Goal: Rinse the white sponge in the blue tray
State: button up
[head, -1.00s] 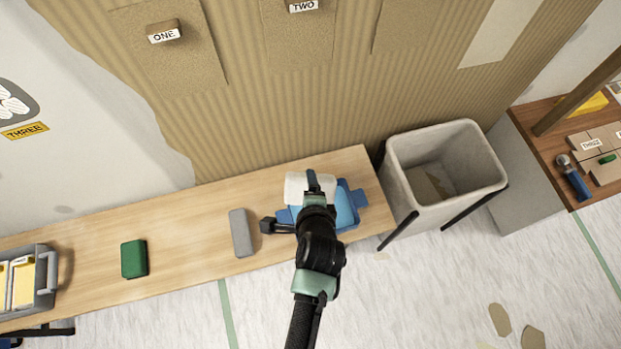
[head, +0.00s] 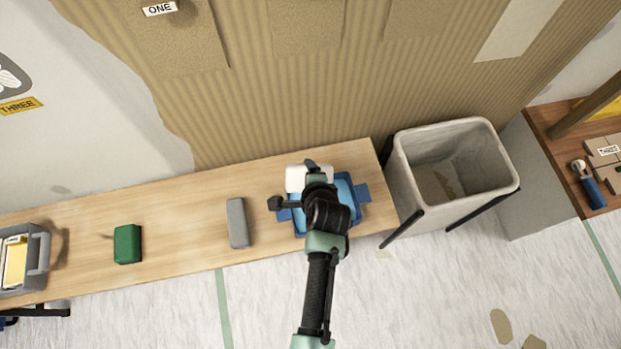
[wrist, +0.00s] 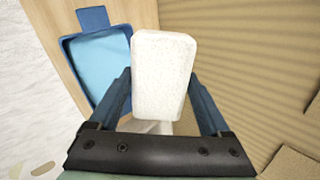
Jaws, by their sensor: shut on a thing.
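The white sponge (head: 297,178) is held in my gripper (head: 310,172) at the back-left part of the blue tray (head: 363,192). In the wrist view the sponge (wrist: 165,72) sits upright between the two fingers of my gripper (wrist: 161,82). The tray (wrist: 72,48) lies to its left there, with a light blue inside. The sponge hides part of the tray in the head view. I cannot tell whether the sponge touches the tray or hangs above it.
The wooden bench (head: 180,215) carries a grey block (head: 238,222), a green block (head: 127,244) and a grey crate (head: 40,262) to the left. A large pale bin (head: 410,190) stands right of the bench. Ribbed wall covering (head: 280,110) rises behind.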

jog(key=shift+w+a+f+b, duration=0.15)
jog(key=shift+w+f+b, duration=0.2)
jog(key=shift+f, duration=0.25)
jog(key=shift+d+f+n+g+y+b, duration=0.35)
jog(key=shift+d+f+n+g+b, duration=0.4)
jog(key=shift+f+b, duration=1.8)
jog(key=shift+d+f+n+g+y+b, duration=0.4)
jog(key=shift+d+f+n+b, duration=0.55)
jog(key=shift+f+b, duration=1.55)
jog(key=shift+d+f+n+g+y+b, duration=0.25)
jog(key=shift+d+f+n+g+b, duration=0.6)
jog(key=shift+f+b, duration=1.7)
jog(key=shift+d+r, duration=0.1)
jog(key=shift+r, duration=0.05)
jog(key=shift+f, duration=1.5)
